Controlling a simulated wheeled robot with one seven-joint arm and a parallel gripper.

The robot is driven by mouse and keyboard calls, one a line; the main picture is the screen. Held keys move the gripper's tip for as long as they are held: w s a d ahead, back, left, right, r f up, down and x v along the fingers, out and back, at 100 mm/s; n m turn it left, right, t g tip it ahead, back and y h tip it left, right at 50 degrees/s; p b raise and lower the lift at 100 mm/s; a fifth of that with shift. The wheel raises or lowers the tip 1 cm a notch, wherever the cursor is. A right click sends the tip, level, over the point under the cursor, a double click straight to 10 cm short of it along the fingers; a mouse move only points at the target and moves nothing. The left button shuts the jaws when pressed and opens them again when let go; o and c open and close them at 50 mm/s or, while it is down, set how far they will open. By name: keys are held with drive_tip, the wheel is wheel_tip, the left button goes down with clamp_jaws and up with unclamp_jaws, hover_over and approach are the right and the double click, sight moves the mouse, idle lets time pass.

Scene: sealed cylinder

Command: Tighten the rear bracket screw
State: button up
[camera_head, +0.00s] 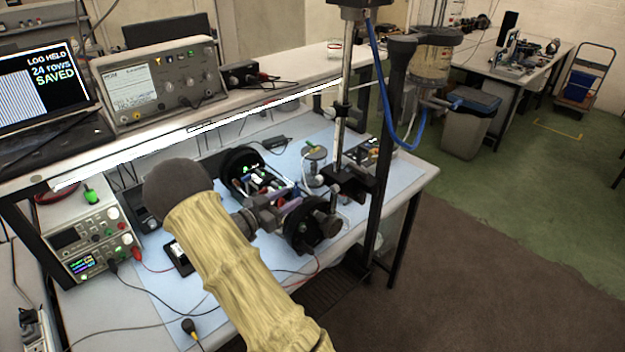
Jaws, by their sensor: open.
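An open electronics chassis (268,186) lies on the blue mat (205,325), between a black round end plate (236,160) at the back and another (303,236) at the front. Small boards, coloured wires and green lights show inside it. My gripper (264,214) shows only in part beyond my yellow-sleeved arm, at the chassis's front left side. It is open; I cannot tell whether it touches anything. The rear bracket and its screw are too small or hidden to make out. I see no screwdriver that I can identify.
A black upright post (388,150) and a metal column stand right of the chassis, with a blue hose (382,85). A shelf behind carries a screen (40,80) reading "LOG HELD 24 rows SAVED" and an instrument (155,82). Loose cables cross the mat.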

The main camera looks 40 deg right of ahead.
sight(317, 181)
drive_tip(key=d+p, duration=0.1)
drive_tip(key=d, duration=0.2)
drive_tip(key=d+p, duration=0.1)
drive_tip(key=d, duration=0.2)
drive_tip(key=d+p, duration=0.1)
drive_tip(key=d, duration=0.1)
drive_tip(key=shift+w+d+r, duration=0.15)
drive_tip(key=shift+w+d, duration=0.2)
drive_tip(key=shift+d, duration=0.55)
drive_tip(key=shift+f, duration=0.2)
clamp_jaws()
